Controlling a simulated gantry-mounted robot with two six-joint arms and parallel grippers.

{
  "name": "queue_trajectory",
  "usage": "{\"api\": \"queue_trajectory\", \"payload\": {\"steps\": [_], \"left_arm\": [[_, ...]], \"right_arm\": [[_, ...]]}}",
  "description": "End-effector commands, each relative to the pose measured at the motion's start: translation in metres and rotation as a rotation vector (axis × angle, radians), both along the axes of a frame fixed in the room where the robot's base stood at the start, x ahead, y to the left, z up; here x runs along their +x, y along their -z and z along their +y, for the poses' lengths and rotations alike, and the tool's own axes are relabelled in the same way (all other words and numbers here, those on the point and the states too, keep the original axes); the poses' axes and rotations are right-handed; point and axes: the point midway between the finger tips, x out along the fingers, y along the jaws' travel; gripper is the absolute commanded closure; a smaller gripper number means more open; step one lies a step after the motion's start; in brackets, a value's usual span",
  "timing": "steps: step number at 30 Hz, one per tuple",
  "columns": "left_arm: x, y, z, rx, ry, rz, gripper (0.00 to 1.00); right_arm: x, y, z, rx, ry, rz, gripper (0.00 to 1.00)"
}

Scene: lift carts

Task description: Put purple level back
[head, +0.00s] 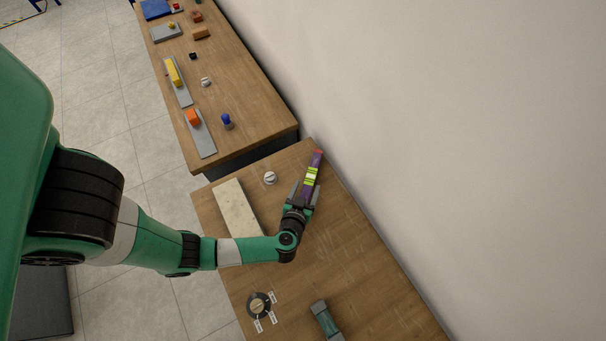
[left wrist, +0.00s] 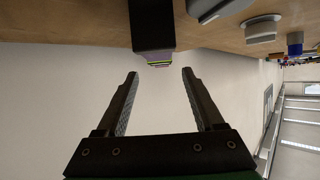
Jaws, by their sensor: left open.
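The purple level (head: 309,184), with yellow-green bands at its middle, is near the wall-side edge of the near wooden table in the head view. My left gripper (head: 306,194) is open at the lower end of the level, with its fingers appearing on either side of it from above. In the left wrist view the fingers of the left gripper (left wrist: 160,75) are wide apart with nothing between them. A small purple and yellow-green part of the level (left wrist: 160,62) shows beyond them, below a dark block (left wrist: 152,28). My right gripper is not in view.
A pale block (head: 236,208), a small white knob (head: 270,178) and a labelled round dial (head: 259,304) are on the near table. A green piece with grey ends (head: 325,320) is near the bottom. A second table (head: 245,95) holds several items. The wall stands close at right.

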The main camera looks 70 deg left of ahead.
Motion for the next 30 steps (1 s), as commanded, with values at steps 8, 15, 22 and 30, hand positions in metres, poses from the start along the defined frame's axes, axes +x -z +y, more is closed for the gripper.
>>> {"api": "queue_trajectory", "payload": {"steps": [8,15,22,30], "left_arm": [[-0.021,-0.021,-0.034,0.000,0.002,0.000,0.30],[-0.024,-0.021,-0.037,0.000,-0.001,0.000,0.30],[-0.024,-0.021,-0.037,0.000,-0.001,0.000,0.30],[-0.023,-0.021,-0.036,0.000,-0.001,0.000,0.30]], "right_arm": [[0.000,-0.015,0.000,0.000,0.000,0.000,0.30],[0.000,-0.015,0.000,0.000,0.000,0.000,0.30],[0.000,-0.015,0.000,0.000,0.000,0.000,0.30],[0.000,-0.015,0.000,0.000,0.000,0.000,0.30]]}}
